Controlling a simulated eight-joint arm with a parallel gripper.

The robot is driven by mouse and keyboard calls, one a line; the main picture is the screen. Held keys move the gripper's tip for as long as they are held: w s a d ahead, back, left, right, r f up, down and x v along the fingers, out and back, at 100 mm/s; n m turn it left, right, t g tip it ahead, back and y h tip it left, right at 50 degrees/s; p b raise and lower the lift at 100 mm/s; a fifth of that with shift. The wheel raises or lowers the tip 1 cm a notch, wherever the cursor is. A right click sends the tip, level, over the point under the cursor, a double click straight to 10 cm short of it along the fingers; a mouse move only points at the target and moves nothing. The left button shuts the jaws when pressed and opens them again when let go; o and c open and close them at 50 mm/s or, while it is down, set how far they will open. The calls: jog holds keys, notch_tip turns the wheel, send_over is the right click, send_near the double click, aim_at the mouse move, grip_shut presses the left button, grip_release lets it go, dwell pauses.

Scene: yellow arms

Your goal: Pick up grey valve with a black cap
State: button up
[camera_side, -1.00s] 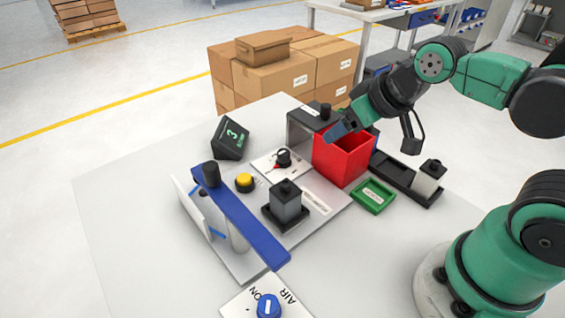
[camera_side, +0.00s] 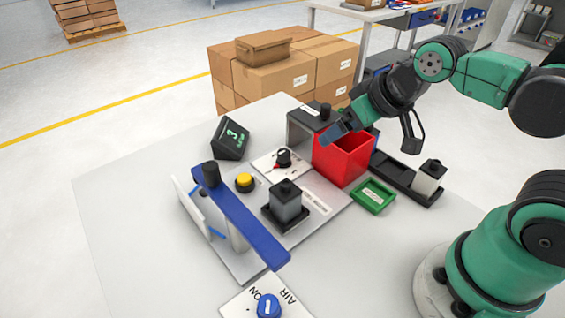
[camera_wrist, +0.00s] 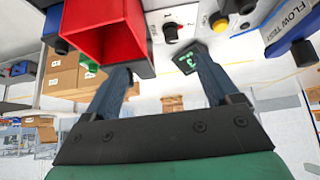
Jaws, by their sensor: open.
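A dark grey block-shaped valve with a black cap (camera_side: 286,202) stands upright in a black square holder on the grey fixture plate. A lighter grey valve with a black cap (camera_side: 428,178) stands at the near end of a long black tray at the right. My gripper (camera_side: 338,128) is beside and above the red bin, away from both valves. In the wrist view my gripper (camera_wrist: 162,70) has its two fingers spread, with nothing between them. I cannot make out either valve clearly in the wrist view.
The open red bin (camera_side: 343,158) stands beside a grey block; it also shows in the wrist view (camera_wrist: 95,25). A green tray (camera_side: 373,195) lies in front. A blue bar (camera_side: 240,215), yellow button (camera_side: 244,182) and numbered display (camera_side: 231,138) stand left. The table's left is clear.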

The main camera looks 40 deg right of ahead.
aim_at(286, 183)
dwell(0.3)
jog(key=a+f+g, duration=0.1)
jog(key=a+g, duration=0.1)
jog(key=a, duration=0.1)
jog(key=w+a+f+g, duration=0.1)
jog(key=a+g, duration=0.1)
jog(key=a, duration=0.1)
jog(key=w+a+f+g, duration=0.1)
jog(key=a+g, duration=0.2)
jog(key=shift+w+a+f, duration=0.15)
jog(key=shift+a+f, duration=0.05)
jog(key=shift+a, duration=0.15)
jog(key=shift+a+f, duration=0.15)
jog(key=shift+f, duration=2.75)
grip_shut()
